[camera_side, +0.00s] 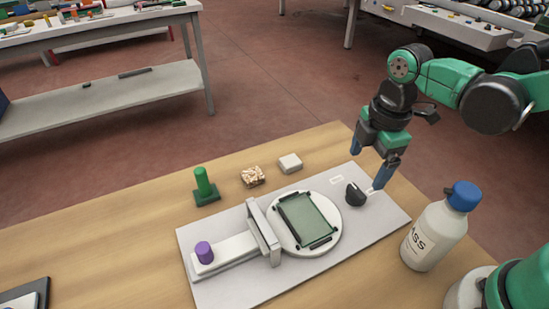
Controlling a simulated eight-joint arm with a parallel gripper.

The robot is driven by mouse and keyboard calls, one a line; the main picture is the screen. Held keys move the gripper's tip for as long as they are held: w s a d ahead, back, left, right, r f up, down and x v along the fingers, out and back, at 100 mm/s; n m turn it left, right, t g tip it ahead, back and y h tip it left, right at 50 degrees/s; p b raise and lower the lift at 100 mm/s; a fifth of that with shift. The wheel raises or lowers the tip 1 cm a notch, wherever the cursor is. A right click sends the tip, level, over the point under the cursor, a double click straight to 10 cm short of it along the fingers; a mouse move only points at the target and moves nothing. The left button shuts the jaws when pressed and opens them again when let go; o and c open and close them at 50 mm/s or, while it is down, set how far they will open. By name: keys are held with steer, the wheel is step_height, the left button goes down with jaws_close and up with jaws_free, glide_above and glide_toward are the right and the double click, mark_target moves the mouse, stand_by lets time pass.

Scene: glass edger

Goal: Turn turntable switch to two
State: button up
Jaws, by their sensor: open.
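The turntable switch (355,195) is a black knob on the right part of a light grey base plate (375,222). Small pale labels lie on the plate near it; their writing is too small to read. My gripper (367,170), with blue fingers, points down above and behind the knob. Its fingers are apart with nothing between them. The right finger's tip appears close to the knob's right side; I cannot tell whether it touches. The round white turntable (331,238) left of the knob carries a green glass pane (306,218) in a dark holder.
A slide with a purple knob (204,252) and an upright bracket (264,232) stand left of the turntable. A green peg (204,185), a patterned block (253,176) and a white block (290,163) sit behind. A blue-capped bottle (437,230) stands at right.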

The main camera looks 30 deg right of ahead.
mark_target(357, 190)
steer(key=shift+a+f+n+g, duration=0.25)
steer(key=shift+f+n+g, duration=0.25)
steer(key=shift+n, duration=0.5)
steer(key=shift+f, duration=2.85)
steer(key=c, duration=1.3)
